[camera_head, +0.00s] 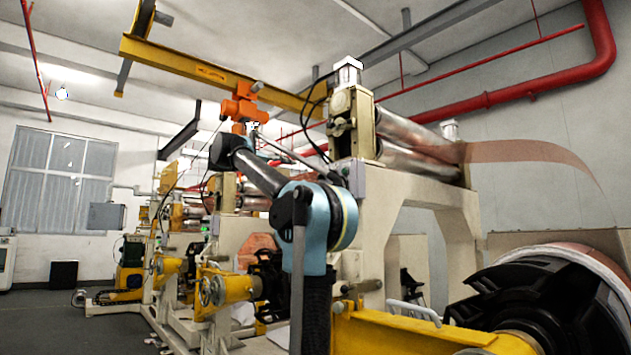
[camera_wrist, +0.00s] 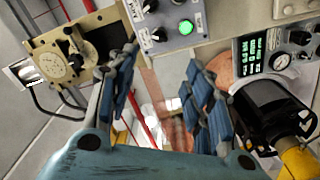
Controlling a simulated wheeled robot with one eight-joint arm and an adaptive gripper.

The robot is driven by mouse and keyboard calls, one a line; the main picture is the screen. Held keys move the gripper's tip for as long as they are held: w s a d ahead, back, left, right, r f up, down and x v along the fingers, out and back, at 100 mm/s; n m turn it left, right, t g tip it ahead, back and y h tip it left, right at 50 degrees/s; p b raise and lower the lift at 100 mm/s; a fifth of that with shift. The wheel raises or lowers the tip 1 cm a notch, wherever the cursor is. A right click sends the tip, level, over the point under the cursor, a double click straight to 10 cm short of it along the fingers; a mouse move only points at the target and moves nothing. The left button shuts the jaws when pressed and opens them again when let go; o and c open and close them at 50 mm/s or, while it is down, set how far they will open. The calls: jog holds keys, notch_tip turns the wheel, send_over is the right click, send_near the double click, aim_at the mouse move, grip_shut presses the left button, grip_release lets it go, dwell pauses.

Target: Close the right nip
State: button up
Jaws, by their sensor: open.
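The nip rollers (camera_head: 405,155) are silver cylinders at the right of the head view, one above the other, with copper foil (camera_head: 530,152) running off to the right. A beige nip end block (camera_head: 362,125) stands at their near end; a beige block with a round dial (camera_wrist: 55,62) shows at the left of the wrist view. A grey control panel (camera_wrist: 212,12) with black knobs (camera_wrist: 159,35) and a lit green button (camera_wrist: 186,27) is at the top. My gripper (camera_wrist: 160,85) is open and empty, its fingers below the panel. The fingertips are not clear in the head view.
A large foil roll (camera_head: 590,262) and yellow beam (camera_head: 425,335) stand at the lower right of the head view.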

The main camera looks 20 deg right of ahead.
jog(key=x, duration=1.5)
jog(key=shift+d, duration=0.35)
jog(key=shift+w, duration=0.1)
jog(key=shift+f, duration=0.1)
jog(key=c, duration=1.1)
